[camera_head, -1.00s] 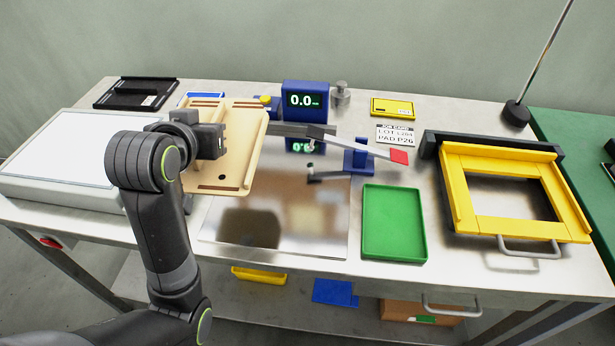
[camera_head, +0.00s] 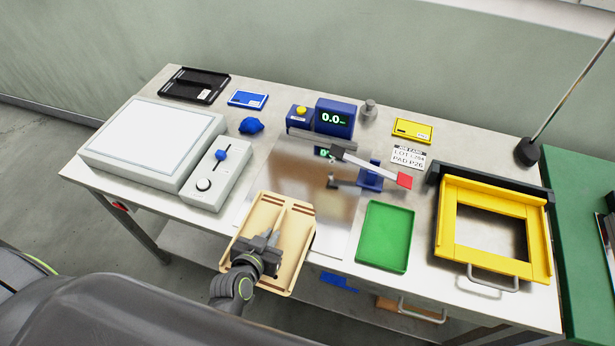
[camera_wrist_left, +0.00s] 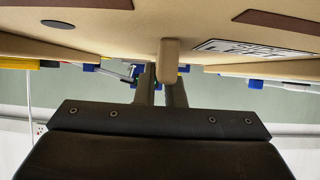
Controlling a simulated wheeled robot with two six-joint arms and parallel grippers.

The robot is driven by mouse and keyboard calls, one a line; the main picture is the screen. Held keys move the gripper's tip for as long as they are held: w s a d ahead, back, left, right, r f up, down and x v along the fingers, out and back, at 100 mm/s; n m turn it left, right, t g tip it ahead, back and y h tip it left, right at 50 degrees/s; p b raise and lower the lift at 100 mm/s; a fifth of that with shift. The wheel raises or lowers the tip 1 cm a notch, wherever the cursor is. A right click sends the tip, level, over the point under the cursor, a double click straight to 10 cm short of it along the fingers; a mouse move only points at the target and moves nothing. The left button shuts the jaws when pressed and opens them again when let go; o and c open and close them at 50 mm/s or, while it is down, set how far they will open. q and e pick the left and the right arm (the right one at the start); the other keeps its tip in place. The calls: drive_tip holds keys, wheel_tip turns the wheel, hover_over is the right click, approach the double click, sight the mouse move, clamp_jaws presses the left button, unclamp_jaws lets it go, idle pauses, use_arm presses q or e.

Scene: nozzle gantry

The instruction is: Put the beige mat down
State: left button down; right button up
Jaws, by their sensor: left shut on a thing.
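The beige mat (camera_head: 299,222) is a tan board with raised edges and darker brown strips. In the head view it is over the table's front edge, in front of the mirror-like steel plate (camera_head: 290,180), covering part of it. My left gripper (camera_head: 264,250) is shut on the mat. In the left wrist view the mat (camera_wrist_left: 120,22) spans the top, with a stubby tab (camera_wrist_left: 168,60) at the fingers, a dark round spot and a printed label. I cannot tell whether the mat touches the table. My right gripper is not in view.
A white light panel (camera_head: 155,132) and a slider box (camera_head: 216,172) stand left. A green tray (camera_head: 386,236) and a yellow frame (camera_head: 495,255) are right.

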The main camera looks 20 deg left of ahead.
sight(276, 222)
use_arm(q)
drive_tip(key=shift+s+a, duration=0.15)
drive_tip(key=shift+s, duration=0.15)
drive_tip(key=shift+w, duration=0.4)
drive_tip(key=w, duration=0.4)
drive_tip(key=shift+f, duration=0.15)
drive_tip(key=w+b, duration=0.2)
drive_tip(key=w, duration=0.2)
drive_tip(key=w+b, duration=0.1)
drive_tip(key=w, duration=0.4)
drive_tip(key=shift+d+f+b, duration=0.2)
drive_tip(key=shift+b, duration=0.15)
drive_tip(key=shift+w+r, duration=0.1)
drive_tip(key=shift+w, duration=0.3)
drive_tip(key=shift+w+b, duration=0.3)
drive_tip(key=shift+b, duration=0.05)
drive_tip(key=b+x, duration=0.2)
drive_tip(key=shift+w+b, duration=0.4)
drive_tip(key=shift+w, duration=0.05)
drive_tip(key=shift+f, duration=0.35)
drive_tip(key=shift+s+r, duration=0.1)
drive_tip(key=shift+r, duration=0.1)
